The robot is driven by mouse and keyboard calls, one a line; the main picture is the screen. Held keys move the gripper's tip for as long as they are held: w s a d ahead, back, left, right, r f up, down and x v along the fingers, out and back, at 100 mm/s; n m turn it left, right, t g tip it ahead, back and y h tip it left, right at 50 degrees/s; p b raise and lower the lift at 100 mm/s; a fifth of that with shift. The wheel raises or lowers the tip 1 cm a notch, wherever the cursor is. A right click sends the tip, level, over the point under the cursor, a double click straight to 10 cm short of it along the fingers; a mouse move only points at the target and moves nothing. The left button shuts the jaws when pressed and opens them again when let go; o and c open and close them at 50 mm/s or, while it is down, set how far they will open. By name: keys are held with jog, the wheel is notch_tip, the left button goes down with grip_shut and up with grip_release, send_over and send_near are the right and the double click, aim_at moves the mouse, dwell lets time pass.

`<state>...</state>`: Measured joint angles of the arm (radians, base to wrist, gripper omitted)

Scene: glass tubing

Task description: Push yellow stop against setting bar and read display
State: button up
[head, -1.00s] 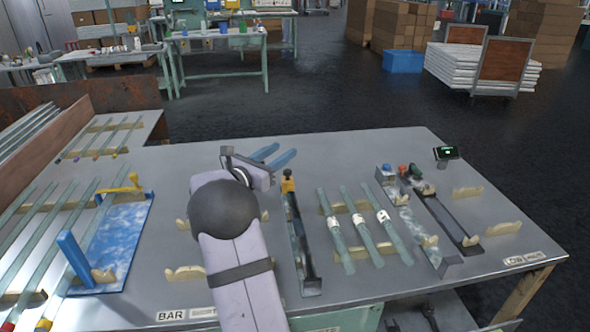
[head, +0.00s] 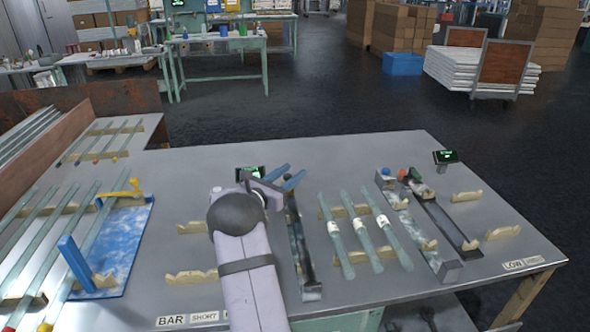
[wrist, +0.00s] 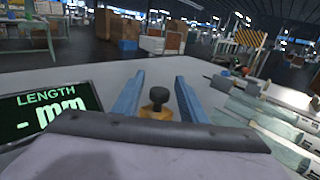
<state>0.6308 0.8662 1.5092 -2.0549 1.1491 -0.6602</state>
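The yellow stop (wrist: 155,113) with its black knob shows in the wrist view between the two blue fingers of my gripper (wrist: 157,98), with a gap on each side. In the head view my gripper (head: 285,177) is over the far end of a dark rail (head: 311,290) and hides the stop. The display (wrist: 45,113) reads "LENGTH - mm", with a dash and no number; its small screen also shows in the head view (head: 257,173). I cannot tell which piece is the setting bar, or whether the stop touches one.
Several glass tubes with white bands (head: 361,227) lie on wooden rests right of the rail. Beyond them are two more rails (head: 447,222) and a second display (head: 446,157). A blue board (head: 118,240) with a yellow arm is at the left. The table's back edge area is clear.

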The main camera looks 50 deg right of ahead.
jog(key=shift+d, duration=1.2)
jog(key=c, duration=0.7)
jog(key=shift+s+a+f+b, duration=0.1)
jog(key=shift+s+a+b, duration=0.65)
jog(key=shift+s+a, duration=1.15)
jog(key=shift+c, duration=0.2)
jog(key=shift+o, duration=0.3)
jog(key=shift+s+a+f, duration=0.15)
jog(key=shift+a, duration=0.05)
jog(key=o, duration=0.3)
jog(key=shift+s+a, duration=0.15)
jog(key=shift+s, duration=0.2)
